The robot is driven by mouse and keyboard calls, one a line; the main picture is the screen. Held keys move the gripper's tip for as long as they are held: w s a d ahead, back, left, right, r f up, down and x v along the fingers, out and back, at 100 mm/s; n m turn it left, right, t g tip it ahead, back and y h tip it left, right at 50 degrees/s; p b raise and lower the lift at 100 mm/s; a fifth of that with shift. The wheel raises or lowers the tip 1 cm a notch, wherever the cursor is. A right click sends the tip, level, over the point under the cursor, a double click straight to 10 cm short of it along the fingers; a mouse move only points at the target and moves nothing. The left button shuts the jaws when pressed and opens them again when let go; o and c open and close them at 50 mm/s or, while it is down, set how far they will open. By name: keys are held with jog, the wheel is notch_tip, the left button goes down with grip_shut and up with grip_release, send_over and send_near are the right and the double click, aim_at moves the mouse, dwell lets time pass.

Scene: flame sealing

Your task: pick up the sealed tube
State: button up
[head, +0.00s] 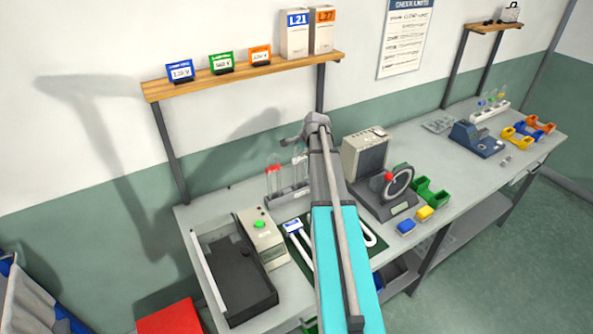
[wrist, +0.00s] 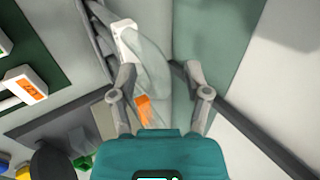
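Clear tubes stand in a grey rack (head: 290,195) on the bench in the head view. One tube (head: 273,181) at its left has a red upper part; I cannot tell which tube is sealed. My gripper (head: 318,124) is above and just right of the rack, its fingers hard to make out there. In the wrist view my gripper (wrist: 160,75) has its two fingers spread apart, with nothing visibly clamped. A pale translucent shape and an orange piece (wrist: 143,108) show between and beyond the fingers, nearer the left one. I cannot tell whether they touch.
A grey machine with a wheel and red knob (head: 389,177) stands right of my arm. A black tray (head: 238,275) and a box with a green button (head: 260,237) are at left. A wooden shelf (head: 245,73) hangs behind. Small bins (head: 431,194) are farther right.

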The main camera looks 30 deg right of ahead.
grip_shut()
jog(key=shift+r, duration=0.15)
dwell(0.4)
notch_tip(320, 180, up, 10)
jog(key=p, duration=1)
dwell(0.5)
jog(key=shift+s+f, duration=0.15)
jog(key=shift+f, duration=0.05)
